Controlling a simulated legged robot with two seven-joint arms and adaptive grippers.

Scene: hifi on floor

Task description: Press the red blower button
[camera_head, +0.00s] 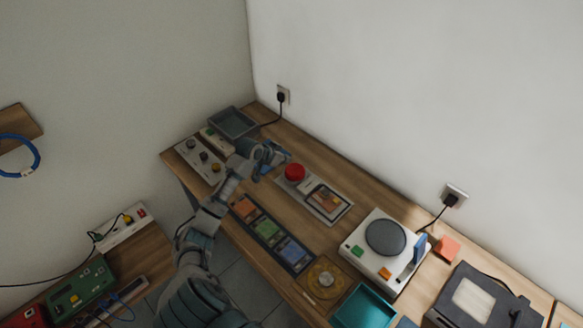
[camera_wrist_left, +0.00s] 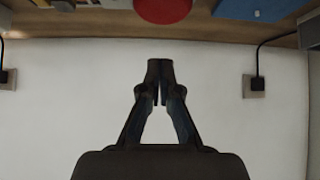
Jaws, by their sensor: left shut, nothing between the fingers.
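The red button (camera_head: 294,173) is a round dome at the back end of a grey panel (camera_head: 327,204) on the wooden bench. In the left wrist view a large red round shape (camera_wrist_left: 163,9), which looks like the same button, is cut off by the top edge, beyond my fingertips. My left gripper (camera_head: 279,157) is just left of and behind the button in the head view, apart from it as far as I can tell. Its fingers (camera_wrist_left: 160,68) are shut together and empty. My right gripper is in neither view.
The bench (camera_head: 365,226) runs along a white wall. Near the button are a grey tray (camera_head: 232,122), a knob panel (camera_head: 201,158) and a strip of coloured tiles (camera_head: 268,231). A white device with a dark disc (camera_head: 386,238) stands to the right.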

